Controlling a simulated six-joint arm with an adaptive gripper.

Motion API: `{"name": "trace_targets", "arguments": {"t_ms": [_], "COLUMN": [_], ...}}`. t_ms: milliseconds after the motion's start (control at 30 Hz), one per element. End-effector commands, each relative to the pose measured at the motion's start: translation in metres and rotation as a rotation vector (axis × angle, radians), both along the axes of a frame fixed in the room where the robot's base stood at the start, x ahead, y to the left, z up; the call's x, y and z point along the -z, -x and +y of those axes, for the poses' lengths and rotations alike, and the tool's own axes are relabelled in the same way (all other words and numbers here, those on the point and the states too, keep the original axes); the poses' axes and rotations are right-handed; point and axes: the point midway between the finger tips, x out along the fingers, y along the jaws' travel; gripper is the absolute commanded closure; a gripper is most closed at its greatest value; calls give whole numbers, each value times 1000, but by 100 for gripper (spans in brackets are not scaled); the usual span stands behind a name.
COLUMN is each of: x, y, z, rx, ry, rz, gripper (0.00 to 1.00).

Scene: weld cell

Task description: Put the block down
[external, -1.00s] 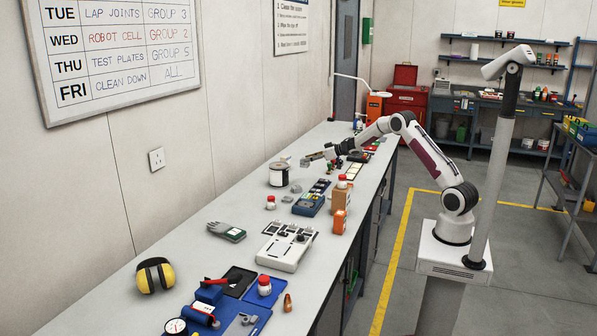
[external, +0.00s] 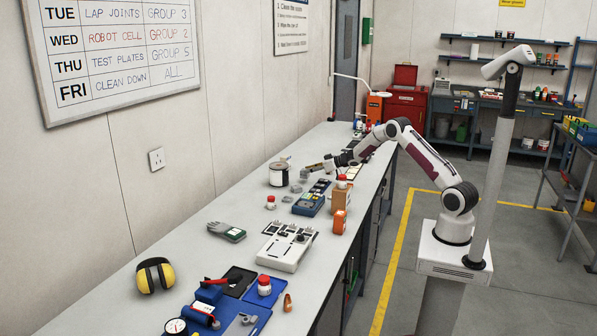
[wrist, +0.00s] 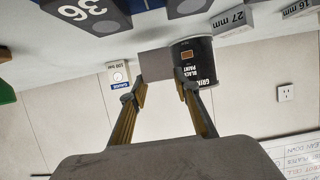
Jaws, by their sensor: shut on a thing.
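My gripper (external: 312,168) is over the long bench, close to the paint tin. In the wrist view my gripper (wrist: 160,92) has its two fingers on either side of a plain grey block (wrist: 154,66), which it holds at the fingertips. The held block (external: 304,173) is small in the external view, just right of the tin. Whether it touches the bench top I cannot tell. Other grey blocks, one marked 36 (wrist: 88,14) and one marked 27 mm (wrist: 232,20), stand nearby in the wrist view.
The paint tin (wrist: 194,62) stands close beside the held block. It also shows in the external view (external: 278,176). A small gauge box (wrist: 118,74) is on the other side. A blue case (external: 310,203) and bottles stand nearer the front on the bench (external: 215,268).

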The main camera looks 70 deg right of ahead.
Motion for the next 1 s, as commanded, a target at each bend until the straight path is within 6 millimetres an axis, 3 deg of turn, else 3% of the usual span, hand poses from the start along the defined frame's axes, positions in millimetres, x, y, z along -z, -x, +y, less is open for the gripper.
{"name": "trace_targets", "arguments": {"t_ms": [233, 767, 800, 833, 1000], "x": [24, 31, 31, 31, 31], "y": [0, 0, 0, 0, 0], "z": [0, 0, 0, 0, 0], "rx": [1, 0, 0, 0, 0], "ry": [-2, -1, -1, -1, -1], "rz": [-1, -2, 0, 0, 0], "gripper": [100, 100, 62, 54, 52]}}
